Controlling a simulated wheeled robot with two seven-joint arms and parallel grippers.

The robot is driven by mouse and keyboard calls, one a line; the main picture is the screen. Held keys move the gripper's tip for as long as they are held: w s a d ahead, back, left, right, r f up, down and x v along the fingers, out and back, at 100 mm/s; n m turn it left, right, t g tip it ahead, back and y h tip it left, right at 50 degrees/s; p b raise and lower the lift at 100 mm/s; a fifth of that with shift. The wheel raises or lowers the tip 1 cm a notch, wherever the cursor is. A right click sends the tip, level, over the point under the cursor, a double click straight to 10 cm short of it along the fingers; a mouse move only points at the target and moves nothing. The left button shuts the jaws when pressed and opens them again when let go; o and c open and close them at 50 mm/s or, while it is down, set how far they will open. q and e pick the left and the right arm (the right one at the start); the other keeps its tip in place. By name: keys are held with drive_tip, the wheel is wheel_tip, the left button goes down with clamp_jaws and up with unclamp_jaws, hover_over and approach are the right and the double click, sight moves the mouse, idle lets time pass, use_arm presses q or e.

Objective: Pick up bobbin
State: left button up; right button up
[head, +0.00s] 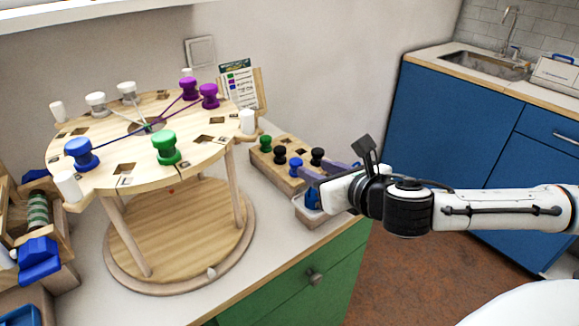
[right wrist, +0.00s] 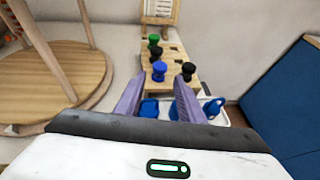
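Several bobbins stand upright in a wooden rack (head: 262,163) on the worktop: a green bobbin (head: 265,143), a black bobbin (head: 280,156), a blue bobbin (head: 295,167) and another black bobbin (head: 317,156). My right gripper (head: 318,172) reaches in from the right at the rack's near end. In the right wrist view its two purple fingers are apart, with nothing held between them. My left gripper is not in view.
A round two-tier wooden stand (head: 140,125) carries white, purple, green and blue bobbins with threads. A shallow tray (head: 310,219) with blue items lies below my gripper. A colour card (head: 240,86) stands behind the rack. A wooden holder (head: 62,255) is at left.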

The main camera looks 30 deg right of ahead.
sight(297, 162)
drive_tip(key=x, duration=0.8)
drive_tip(key=shift+w+f, duration=0.15)
drive_tip(key=shift+f, duration=0.15)
drive_tip(key=shift+r, duration=0.1)
drive_tip(key=c, duration=0.8)
